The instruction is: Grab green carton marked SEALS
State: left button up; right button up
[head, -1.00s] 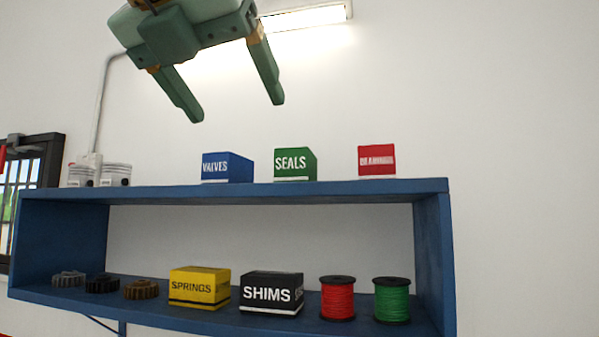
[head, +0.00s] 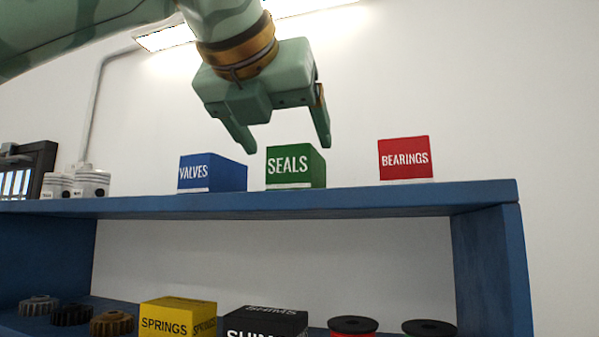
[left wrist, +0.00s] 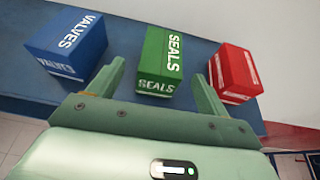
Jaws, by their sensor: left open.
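The green carton marked SEALS (head: 294,167) stands upright on top of the blue shelf, between the blue and red cartons. It also shows in the left wrist view (left wrist: 161,62), between and beyond my fingertips. My left gripper (head: 286,148) is open and empty, with its fingers pointing down. In the head view its fingertips are at about the height of the carton's upper part, one to each side. In the left wrist view the open fingers (left wrist: 160,75) point toward the carton, with a gap around it. My right gripper is in neither view.
A blue VALVES carton (head: 212,173) stands left of the green one, and a red BEARINGS carton (head: 405,158) stands right with a gap. The blue shelf (head: 350,200) also holds white cylinders (head: 90,183) at left. Yellow SPRINGS (head: 170,318) and black SHIMS cartons (head: 265,322) sit on the lower level.

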aim_at(299, 171)
pick_arm(q)
jog(key=shift+x, duration=0.9)
jog(key=shift+w+d+f, duration=0.15)
jog(key=shift+w+f, duration=0.1)
jog(key=shift+w, duration=0.25)
jog(key=p+x, duration=0.1)
jog(key=x, duration=0.4)
jog(key=shift+s+f+p, duration=0.15)
jog(key=shift+p, duration=0.15)
jog(key=shift+s, duration=0.2)
jog(key=shift+c, duration=0.6)
jog(key=c, duration=1)
jog(key=shift+c, duration=0.9)
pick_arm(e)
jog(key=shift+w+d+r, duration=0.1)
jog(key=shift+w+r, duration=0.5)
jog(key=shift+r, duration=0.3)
